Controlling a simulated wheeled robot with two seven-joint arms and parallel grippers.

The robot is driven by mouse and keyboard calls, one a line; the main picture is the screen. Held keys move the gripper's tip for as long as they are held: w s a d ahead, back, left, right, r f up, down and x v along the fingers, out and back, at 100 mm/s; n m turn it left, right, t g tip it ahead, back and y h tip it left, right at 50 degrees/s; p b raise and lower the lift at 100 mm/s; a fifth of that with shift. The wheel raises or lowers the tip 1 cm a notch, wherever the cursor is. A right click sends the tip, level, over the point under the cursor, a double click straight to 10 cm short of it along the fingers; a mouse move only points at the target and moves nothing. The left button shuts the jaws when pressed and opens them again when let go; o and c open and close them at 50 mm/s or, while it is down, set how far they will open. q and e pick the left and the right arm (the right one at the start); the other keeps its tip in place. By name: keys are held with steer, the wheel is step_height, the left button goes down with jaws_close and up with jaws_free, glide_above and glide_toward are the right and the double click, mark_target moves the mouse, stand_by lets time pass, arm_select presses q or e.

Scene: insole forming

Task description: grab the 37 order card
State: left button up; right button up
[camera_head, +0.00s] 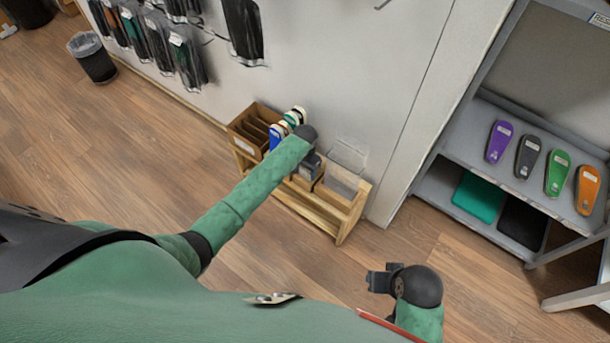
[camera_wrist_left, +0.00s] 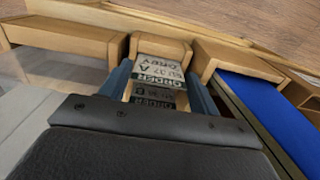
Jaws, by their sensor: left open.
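The 37 order card (camera_wrist_left: 158,72), with printing that reads ORDER, EU 37 A, GREY, stands in a narrow wooden slot in the left wrist view. A second order card (camera_wrist_left: 152,98) sits just nearer to the camera; its number is hard to read. My left gripper (camera_wrist_left: 160,88) is open, with one finger on each side of the cards. I cannot tell whether the fingers touch them. In the head view my left gripper (camera_head: 310,163) is over the wooden rack (camera_head: 345,213), and the cards are hidden there. My right gripper (camera_head: 380,282) is apart from the rack; its jaw opening is unclear.
A blue item (camera_wrist_left: 255,100) lies in the compartment beside the cards. The rack stands on the floor against the white wall (camera_head: 340,70). A grey shelf (camera_head: 465,150) with coloured insoles is at the right. Wood floor (camera_head: 130,150) is clear at the left.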

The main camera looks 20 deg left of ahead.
mark_target(305, 176)
arm_select(q)
steer(key=shift+f, duration=1.4)
steer(key=shift+s, duration=0.1)
steer(key=c, duration=0.6)
